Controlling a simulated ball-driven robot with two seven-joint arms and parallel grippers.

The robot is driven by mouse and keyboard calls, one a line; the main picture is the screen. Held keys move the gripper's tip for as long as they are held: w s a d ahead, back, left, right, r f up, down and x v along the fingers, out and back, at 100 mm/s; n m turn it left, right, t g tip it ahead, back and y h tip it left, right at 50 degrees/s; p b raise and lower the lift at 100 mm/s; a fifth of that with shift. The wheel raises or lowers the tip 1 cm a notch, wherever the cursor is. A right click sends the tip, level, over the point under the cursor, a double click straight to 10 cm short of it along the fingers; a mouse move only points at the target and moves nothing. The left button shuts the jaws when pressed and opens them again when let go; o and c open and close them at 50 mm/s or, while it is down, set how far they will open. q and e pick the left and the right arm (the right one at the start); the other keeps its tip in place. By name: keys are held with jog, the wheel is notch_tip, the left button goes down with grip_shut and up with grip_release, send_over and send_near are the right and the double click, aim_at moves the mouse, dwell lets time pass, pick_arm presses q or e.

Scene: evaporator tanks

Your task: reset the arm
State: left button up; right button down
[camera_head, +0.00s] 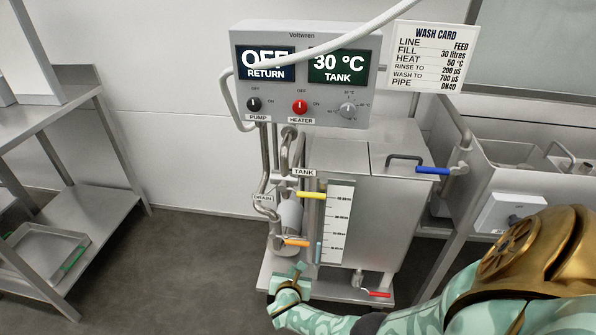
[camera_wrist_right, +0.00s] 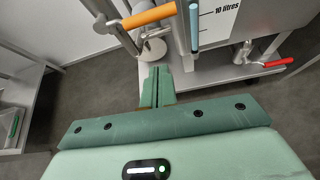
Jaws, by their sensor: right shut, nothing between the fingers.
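My right gripper (camera_head: 298,268) is in front of the lower part of the tank unit, just below the orange-handled valve (camera_head: 296,242). In the right wrist view the fingers of my right gripper (camera_wrist_right: 157,72) are together with nothing between them. The orange handle (camera_wrist_right: 149,14) is above and left of the fingertips there. The fingers look apart from it. My right arm (camera_head: 440,310) reaches in from the lower right. My left gripper is not in view.
The steel tank (camera_head: 375,190) carries a control box (camera_head: 300,75) reading OFF and 30 °C, and a yellow handle (camera_head: 311,195). A red handle (camera_head: 380,294) sits low, a blue one (camera_head: 432,170) at right. A shelf rack (camera_head: 75,150) stands left; floor (camera_head: 190,260) between is clear.

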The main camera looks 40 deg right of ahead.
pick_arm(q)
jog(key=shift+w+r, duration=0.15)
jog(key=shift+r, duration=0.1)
pick_arm(e)
jog(key=shift+s+a+r, duration=0.25)
jog(key=shift+s+a, duration=0.2)
jog(key=s+a+f+m+g+y+p, duration=0.2)
jog(key=s+a+f+m+y, duration=0.25)
jog(key=s+m, duration=0.3)
jog(key=s+a+f+m+g+y+p, duration=0.1)
jog(key=s+a+f+m+y, duration=0.2)
jog(key=s+a+f+m, duration=0.45)
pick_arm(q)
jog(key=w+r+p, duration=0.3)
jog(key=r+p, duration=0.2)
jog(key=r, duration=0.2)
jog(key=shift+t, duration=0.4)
pick_arm(e)
jog(key=s+r+m+g+y, duration=0.1)
jog(key=s+m+g, duration=0.3)
jog(key=s, duration=3.2)
jog(key=shift+s+d+r+m+g, duration=0.15)
jog(key=shift+r+m+g, duration=0.25)
jog(key=shift+m, duration=0.8)
